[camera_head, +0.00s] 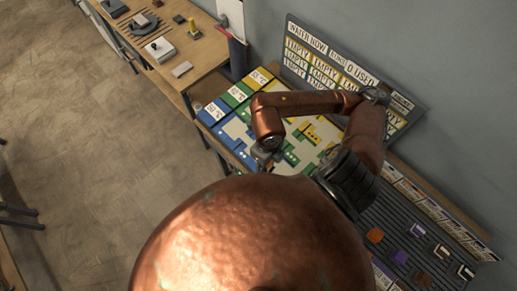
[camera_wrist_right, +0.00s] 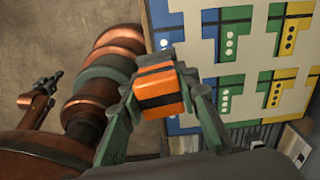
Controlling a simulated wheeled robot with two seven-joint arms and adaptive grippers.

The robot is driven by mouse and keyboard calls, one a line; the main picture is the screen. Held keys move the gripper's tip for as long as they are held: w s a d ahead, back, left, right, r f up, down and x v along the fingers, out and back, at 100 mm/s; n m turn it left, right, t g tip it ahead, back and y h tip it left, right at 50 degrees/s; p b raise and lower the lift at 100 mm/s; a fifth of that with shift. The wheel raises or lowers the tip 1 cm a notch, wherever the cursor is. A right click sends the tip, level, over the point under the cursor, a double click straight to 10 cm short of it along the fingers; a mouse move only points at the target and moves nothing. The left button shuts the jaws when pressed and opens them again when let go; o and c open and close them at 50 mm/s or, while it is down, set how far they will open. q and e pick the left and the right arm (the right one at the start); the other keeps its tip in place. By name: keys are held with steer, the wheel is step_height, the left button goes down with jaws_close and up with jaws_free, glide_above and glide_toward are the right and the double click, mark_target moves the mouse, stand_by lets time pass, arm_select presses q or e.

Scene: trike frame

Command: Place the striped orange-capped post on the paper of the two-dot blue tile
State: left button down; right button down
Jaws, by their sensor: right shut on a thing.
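The striped orange-capped post (camera_wrist_right: 158,88), orange with black bands, is between the fingers of my right gripper (camera_wrist_right: 165,95) in the right wrist view. My right gripper is shut on it. In the head view the right gripper (camera_head: 265,156) is over the near edge of the tile board (camera_head: 297,160); the post is too small to make out there. Blue tiles show on the board's left side in the head view (camera_head: 222,127). I cannot tell which one has two dots. A dark claw at the left of the wrist view looks like my left gripper (camera_wrist_right: 42,95); its fingers are unclear.
Green and yellow tiles fill the rest of the board. A lettered sign board (camera_head: 350,75) stands behind it. A ribbed dark rack (camera_head: 410,235) with small coloured blocks lies to the right. A wooden table (camera_head: 195,60) with small parts is at upper left.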

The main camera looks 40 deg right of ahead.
steer(key=shift+s+m, duration=0.25)
steer(key=shift+m, duration=0.15)
steer(key=w+b, duration=0.1)
steer(key=b, duration=0.1)
steer(key=d+f+b, duration=0.1)
steer(key=b, duration=0.2)
steer(key=shift+w+f+m, duration=0.3)
steer(key=shift+w, duration=0.1)
steer(key=w+d+f, duration=0.1)
steer(key=w+f, duration=0.1)
steer(key=w, duration=0.1)
steer(key=w+d+f, duration=0.2)
steer(key=w, duration=0.1)
steer(key=w+d+f, duration=0.1)
steer(key=w+f, duration=0.1)
steer(key=w, duration=0.1)
steer(key=shift+d+f+p, duration=0.15)
steer(key=shift+d+p, duration=0.1)
steer(key=shift+p, duration=0.15)
steer(key=shift+w+d+f, duration=0.25)
steer(key=shift+w+f, duration=0.3)
steer(key=shift+f, duration=0.15)
steer(key=f, duration=0.3)
steer(key=shift+w+d+f+p, duration=0.15)
steer(key=shift+w+f+p, duration=0.05)
steer(key=shift+f+p, duration=0.15)
